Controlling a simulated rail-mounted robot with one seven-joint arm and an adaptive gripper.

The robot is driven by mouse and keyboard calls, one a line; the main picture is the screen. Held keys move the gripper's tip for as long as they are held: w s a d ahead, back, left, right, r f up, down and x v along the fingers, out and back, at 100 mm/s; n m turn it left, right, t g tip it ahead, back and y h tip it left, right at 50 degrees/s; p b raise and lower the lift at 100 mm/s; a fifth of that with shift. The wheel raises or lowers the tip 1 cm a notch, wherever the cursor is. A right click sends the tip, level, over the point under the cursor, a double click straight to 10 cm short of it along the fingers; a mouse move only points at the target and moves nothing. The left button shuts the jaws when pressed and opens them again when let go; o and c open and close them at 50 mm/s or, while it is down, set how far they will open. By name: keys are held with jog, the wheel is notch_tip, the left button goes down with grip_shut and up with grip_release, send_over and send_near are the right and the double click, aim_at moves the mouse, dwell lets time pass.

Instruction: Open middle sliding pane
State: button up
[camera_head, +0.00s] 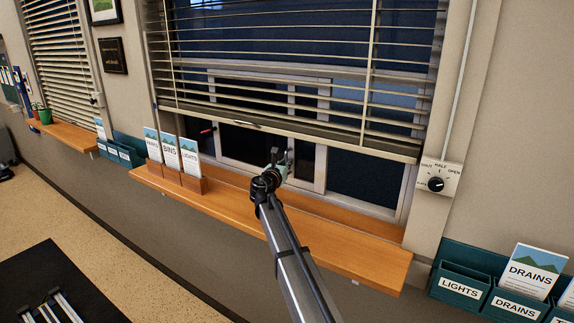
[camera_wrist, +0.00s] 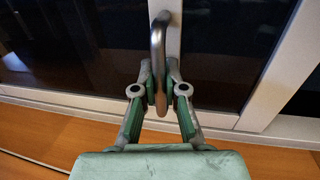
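The window's middle pane (camera_head: 244,147) has dark glass in a pale frame, and its upper part is behind the blind. My gripper (camera_head: 278,158) is at the lower right part of this pane, above the sill. In the wrist view a curved grey metal handle (camera_wrist: 158,42) stands on the pale upright frame (camera_wrist: 174,42). My gripper (camera_wrist: 160,82) has one finger on each side of the handle's lower end, with the green pads close against it. In the head view my gripper largely hides the handle.
A slatted blind (camera_head: 290,75) hangs over the window's upper part, its bottom rail (camera_head: 300,132) above my gripper. Leaflet holders (camera_head: 180,180) stand on the left of the wooden sill (camera_head: 330,235). A dial (camera_head: 436,184) and teal racks (camera_head: 490,295) are on the right wall.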

jog(key=o, duration=0.5)
jog(key=shift+c, duration=0.2)
jog(key=v, duration=1.2)
